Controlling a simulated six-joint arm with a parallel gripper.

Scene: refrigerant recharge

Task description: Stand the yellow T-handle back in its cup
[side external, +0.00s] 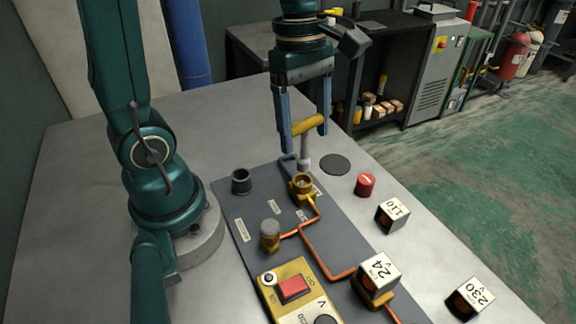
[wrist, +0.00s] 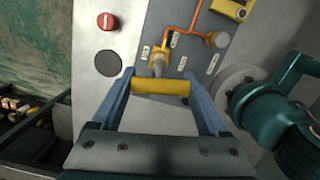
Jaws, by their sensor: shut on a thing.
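The yellow T-handle (side external: 309,124) is held crosswise between the blue fingers of my gripper (side external: 305,138), and its grey stem points down. In the wrist view the yellow bar (wrist: 160,86) spans the two fingertips (wrist: 160,79). The stem's lower end is just above or at the brass fitting (side external: 302,185) on the grey panel; I cannot tell if they touch. A dark, round, open cup (side external: 241,181) stands to the left of that fitting, near the panel's back-left corner, and looks empty. I cannot make out the cup in the wrist view.
Copper pipes (side external: 318,253) run across the grey panel (side external: 251,212) past a second brass fitting (side external: 270,236) and a yellow box with a red switch (side external: 293,288). A red cap (side external: 365,184), a black disc (side external: 335,164) and labelled blocks (side external: 392,214) sit to the right.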

